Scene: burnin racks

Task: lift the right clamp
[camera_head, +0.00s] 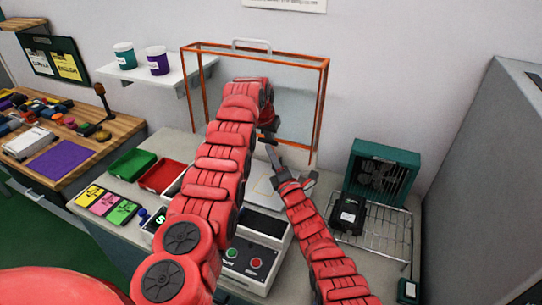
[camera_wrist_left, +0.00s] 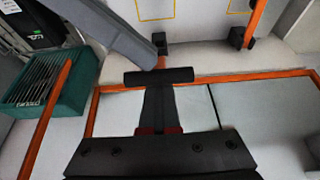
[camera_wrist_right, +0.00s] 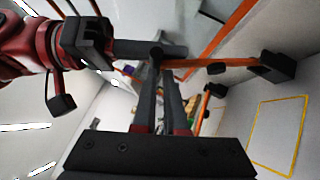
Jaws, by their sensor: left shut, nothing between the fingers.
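The right clamp seems to be an orange lever with a black end block (camera_wrist_right: 280,66) in the right wrist view. My right gripper (camera_wrist_right: 157,62) has its fingertips at the lever's near end, overlapping it in the picture; I cannot tell whether they grip it. In the head view, my right gripper (camera_head: 270,142) is in front of the orange-framed clear cover (camera_head: 322,110). My left gripper (camera_wrist_left: 160,76) is shut and empty, just in front of an orange lever (camera_wrist_left: 161,50). A second orange lever with a black block (camera_wrist_left: 240,38) stands beyond.
A white unit with buttons (camera_head: 246,262) stands on the bench below the cover. A wire rack (camera_head: 375,232) with a black device (camera_head: 347,215) and a teal fan box (camera_head: 384,172) are at right. Red (camera_head: 160,177) and green (camera_head: 131,163) trays lie at left. My two arms are close together.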

